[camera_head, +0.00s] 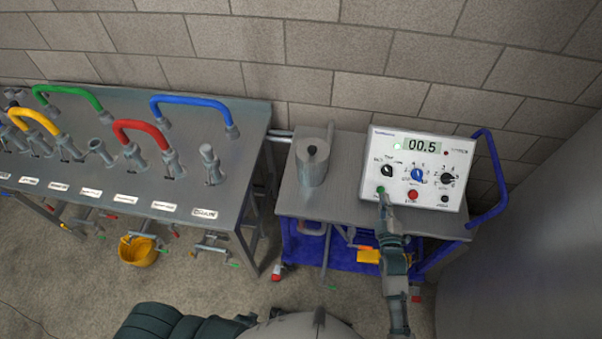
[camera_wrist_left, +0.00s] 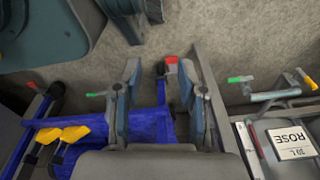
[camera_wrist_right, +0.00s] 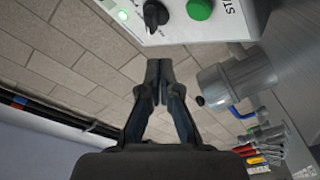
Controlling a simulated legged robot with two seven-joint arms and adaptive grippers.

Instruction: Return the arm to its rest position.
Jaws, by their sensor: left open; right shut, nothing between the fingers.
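My right gripper (camera_head: 383,198) is shut and empty at the front of the white control box (camera_head: 440,150), by its green button (camera_head: 381,190). In the right wrist view the shut fingertips (camera_wrist_right: 158,65) are below and left of the green button (camera_wrist_right: 199,9); I cannot tell if they touch the box. The box display reads 00.5 and a green light is on. My left gripper is open and empty in the left wrist view (camera_wrist_left: 161,85), above the floor and the cart's blue lower frame (camera_wrist_left: 145,125). In the head view its fingers are hidden; part of my left arm (camera_head: 175,322) shows at the bottom.
The box stands on a metal-topped cart (camera_head: 350,205) with a blue handle (camera_head: 497,190). A grey cylinder (camera_head: 312,168) stands left of the box. Further left is a steel bench (camera_head: 130,170) with coloured hoses. A yellow bucket (camera_head: 138,252) is below it. A large grey surface (camera_head: 530,250) borders the right.

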